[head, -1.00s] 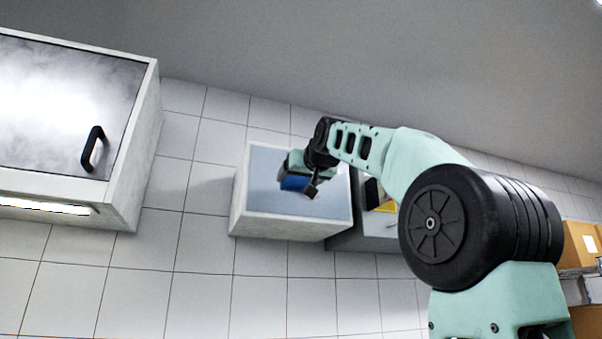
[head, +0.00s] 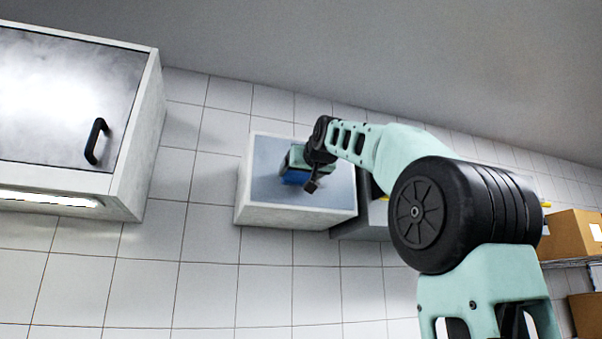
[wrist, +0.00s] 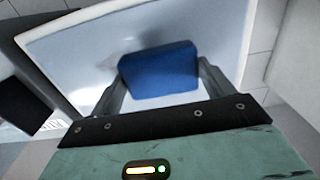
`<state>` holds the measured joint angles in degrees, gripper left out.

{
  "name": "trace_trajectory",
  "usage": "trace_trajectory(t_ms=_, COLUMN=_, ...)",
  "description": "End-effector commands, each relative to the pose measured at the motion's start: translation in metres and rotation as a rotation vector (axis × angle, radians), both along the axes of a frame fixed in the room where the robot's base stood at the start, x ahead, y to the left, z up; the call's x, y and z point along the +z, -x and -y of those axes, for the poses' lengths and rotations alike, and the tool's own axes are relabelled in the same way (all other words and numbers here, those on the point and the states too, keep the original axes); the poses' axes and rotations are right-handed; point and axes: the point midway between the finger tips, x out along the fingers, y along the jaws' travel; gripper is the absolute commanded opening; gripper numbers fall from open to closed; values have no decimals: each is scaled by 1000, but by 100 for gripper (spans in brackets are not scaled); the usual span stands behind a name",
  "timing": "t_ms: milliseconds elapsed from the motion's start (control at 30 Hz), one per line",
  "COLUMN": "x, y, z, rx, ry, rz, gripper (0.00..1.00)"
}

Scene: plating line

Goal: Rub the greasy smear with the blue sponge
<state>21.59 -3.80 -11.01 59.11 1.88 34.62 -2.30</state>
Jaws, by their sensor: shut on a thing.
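My gripper (head: 298,168) is shut on the blue sponge (head: 295,179), in front of the grey-blue panel (head: 335,190) of a small white wall cabinet. In the wrist view the sponge (wrist: 160,72) sits between my two fingers, with the pale panel (wrist: 85,55) behind it. I cannot tell whether the sponge touches the panel.
A larger wall cabinet (head: 150,130) with a black handle (head: 95,141) and a lit strip beneath is at the left. A grey box (head: 365,222) adjoins the small cabinet at the right. Cardboard boxes (head: 568,235) stand on a shelf at far right. Tiled wall lies below.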

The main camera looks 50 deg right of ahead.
Motion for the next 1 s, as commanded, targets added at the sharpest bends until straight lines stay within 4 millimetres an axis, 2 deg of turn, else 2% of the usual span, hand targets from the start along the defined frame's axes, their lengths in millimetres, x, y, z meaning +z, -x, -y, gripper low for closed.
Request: trace_trajectory(t_ms=1000, x=0, y=-15, z=9, rx=0, ry=-1, rz=-1, gripper=63)
